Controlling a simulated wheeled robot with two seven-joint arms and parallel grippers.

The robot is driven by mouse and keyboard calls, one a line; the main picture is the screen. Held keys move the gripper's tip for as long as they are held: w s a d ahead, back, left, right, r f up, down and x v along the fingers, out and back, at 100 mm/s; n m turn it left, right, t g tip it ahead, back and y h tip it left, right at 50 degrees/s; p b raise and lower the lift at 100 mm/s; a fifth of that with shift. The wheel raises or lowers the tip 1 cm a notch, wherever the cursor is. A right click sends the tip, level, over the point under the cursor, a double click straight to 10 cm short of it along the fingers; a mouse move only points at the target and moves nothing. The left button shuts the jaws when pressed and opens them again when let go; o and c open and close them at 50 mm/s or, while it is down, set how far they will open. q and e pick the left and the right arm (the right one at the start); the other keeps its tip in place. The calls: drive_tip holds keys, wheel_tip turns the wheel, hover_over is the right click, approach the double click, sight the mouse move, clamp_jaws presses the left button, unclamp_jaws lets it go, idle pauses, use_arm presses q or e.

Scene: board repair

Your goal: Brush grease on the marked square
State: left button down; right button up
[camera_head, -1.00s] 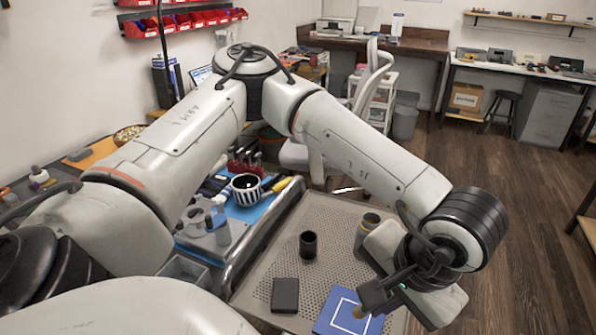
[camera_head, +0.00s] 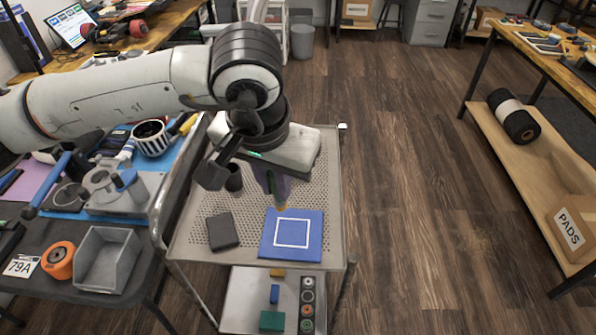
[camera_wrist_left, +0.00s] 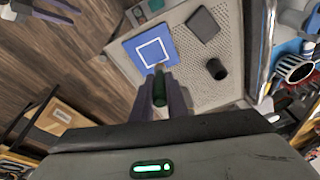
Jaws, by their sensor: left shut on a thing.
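The blue board (camera_head: 270,243) with a white square outline (camera_head: 292,233) lies on the perforated cart top; it also shows in the left wrist view (camera_wrist_left: 133,52). My left gripper (camera_head: 272,182) is over the cart, at the board's far side. It is shut on a brush (camera_wrist_left: 159,88) with a green handle, pointing down. The brush's tan tip (camera_head: 282,207) appears at the board's far edge, outside the outline; contact cannot be told. No grease is visible inside the outline. My right gripper (camera_wrist_left: 60,12) shows at the left wrist view's top left corner, fingers apart.
A dark cup (camera_head: 233,180) stands left of my left gripper, and a black box (camera_head: 222,231) lies left of the board. A crowded workbench (camera_head: 52,268) borders the cart's left side. Floor (camera_head: 410,220) right of the cart is clear.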

use_arm(q)
drive_tip(key=shift+m+h, duration=0.4)
drive_tip(key=shift+h, duration=0.5)
drive_tip(key=shift+w+d+f+b, duration=0.4)
drive_tip(key=shift+d+f, duration=0.2)
drive_tip(key=shift+d, duration=0.1)
drive_tip(key=shift+w+d+f+b, duration=0.4)
drive_tip(key=shift+d+f+b, duration=0.05)
drive_tip(key=shift+d+f, duration=0.2)
drive_tip(key=shift+w+d+f+b, duration=0.4)
drive_tip(key=shift+d+f, duration=0.15)
drive_tip(key=shift+d, duration=0.15)
